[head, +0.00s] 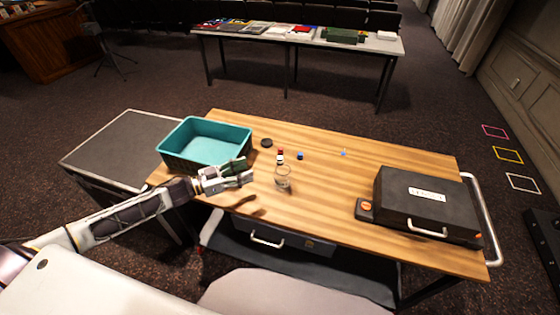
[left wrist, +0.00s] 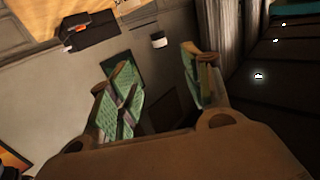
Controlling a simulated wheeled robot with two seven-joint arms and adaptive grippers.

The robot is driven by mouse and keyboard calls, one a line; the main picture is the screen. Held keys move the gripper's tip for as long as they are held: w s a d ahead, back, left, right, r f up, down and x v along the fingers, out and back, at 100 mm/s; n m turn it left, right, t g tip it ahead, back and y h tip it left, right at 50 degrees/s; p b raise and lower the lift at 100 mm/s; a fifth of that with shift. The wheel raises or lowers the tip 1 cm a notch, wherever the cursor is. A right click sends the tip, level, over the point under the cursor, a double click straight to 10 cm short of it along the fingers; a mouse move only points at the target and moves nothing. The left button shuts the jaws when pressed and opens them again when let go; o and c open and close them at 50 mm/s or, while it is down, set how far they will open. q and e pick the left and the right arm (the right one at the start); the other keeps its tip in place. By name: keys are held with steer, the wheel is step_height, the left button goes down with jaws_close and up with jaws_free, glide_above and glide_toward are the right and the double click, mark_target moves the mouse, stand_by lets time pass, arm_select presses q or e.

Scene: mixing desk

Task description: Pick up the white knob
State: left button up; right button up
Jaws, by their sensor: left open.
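I cannot make out a white knob for certain. In the head view a small white item with red and dark parts (head: 280,157) stands near the back middle of the wooden table (head: 330,200). My left gripper (head: 246,171) is over the table's left part, beside the teal bin, with its fingers pointing right. It is open and looks empty. In the left wrist view its green-padded fingers (left wrist: 155,70) are spread apart. A small white-and-dark cylinder (left wrist: 158,40) shows beyond them; I cannot tell what it is. My right gripper is not in view.
A teal bin (head: 208,125) stands at the table's left end. A clear glass (head: 283,178), a dark disc (head: 266,143) and small blue items (head: 300,156) are near my gripper. A black case (head: 428,200) fills the right side.

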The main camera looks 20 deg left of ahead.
arm_select(q)
glide_toward(279, 158)
steer(key=shift+f+x, duration=0.2)
steer(key=shift+x, duration=1.8)
steer(key=shift+d+p, duration=0.1)
steer(key=shift+p, duration=0.2)
steer(key=shift+p+x, duration=0.5)
steer(key=shift+x, duration=2)
steer(key=shift+r, duration=0.1)
steer(key=c, duration=0.9)
